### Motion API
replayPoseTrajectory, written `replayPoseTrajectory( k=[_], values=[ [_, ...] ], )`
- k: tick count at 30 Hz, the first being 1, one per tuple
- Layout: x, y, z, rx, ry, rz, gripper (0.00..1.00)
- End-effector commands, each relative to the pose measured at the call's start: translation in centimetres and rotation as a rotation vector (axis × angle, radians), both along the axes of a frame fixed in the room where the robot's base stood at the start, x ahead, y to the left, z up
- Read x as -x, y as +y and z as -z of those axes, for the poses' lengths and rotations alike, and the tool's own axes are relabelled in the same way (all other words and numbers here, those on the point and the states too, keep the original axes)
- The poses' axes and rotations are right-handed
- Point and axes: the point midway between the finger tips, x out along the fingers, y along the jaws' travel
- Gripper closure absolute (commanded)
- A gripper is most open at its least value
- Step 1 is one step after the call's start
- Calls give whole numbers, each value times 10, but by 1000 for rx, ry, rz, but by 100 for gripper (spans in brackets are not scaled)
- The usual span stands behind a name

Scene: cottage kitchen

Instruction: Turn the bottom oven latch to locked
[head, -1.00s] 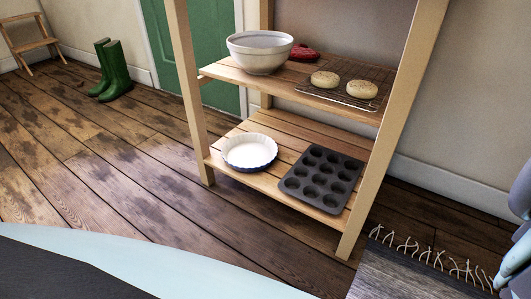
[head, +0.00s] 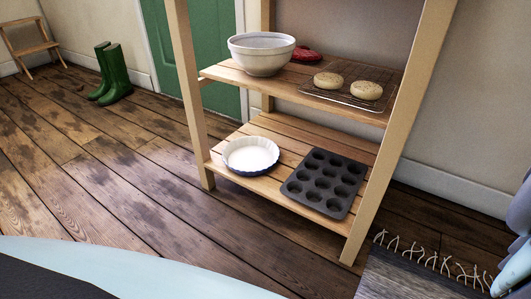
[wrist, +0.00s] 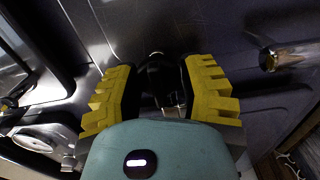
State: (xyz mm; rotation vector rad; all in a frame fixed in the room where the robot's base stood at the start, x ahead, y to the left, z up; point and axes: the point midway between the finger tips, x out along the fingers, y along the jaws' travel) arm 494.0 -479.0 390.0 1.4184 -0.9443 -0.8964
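In the wrist view my gripper (wrist: 160,96) has its two yellow toothed fingers spread apart. A dark, partly shiny piece (wrist: 157,68) shows in the gap between them, in front of a dark metal panel (wrist: 225,30). It may be the latch, but it is too dark to tell, and I cannot tell whether the fingers touch it. A shiny round knob (wrist: 268,60) stands on the panel to the right of the fingers. A round gauge-like disc (wrist: 36,138) is at the lower left. The head view shows neither oven nor gripper.
In the head view a wooden shelf unit (head: 205,168) holds a bowl (head: 262,54), buns on a rack, a pie dish (head: 250,155) and a muffin tin (head: 325,183). Green boots (head: 115,75) stand at the left. A fringed rug (head: 400,278) lies at lower right.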

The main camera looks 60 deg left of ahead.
Motion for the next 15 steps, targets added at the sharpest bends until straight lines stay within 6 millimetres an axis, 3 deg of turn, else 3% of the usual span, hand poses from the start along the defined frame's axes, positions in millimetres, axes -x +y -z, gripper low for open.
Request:
replayPoseTrajectory(
  k=[4,15],
  values=[
    [-1,1,1,-1,0,-2,44],
    [0,3,0,2,-1,-1,44]
  ],
)
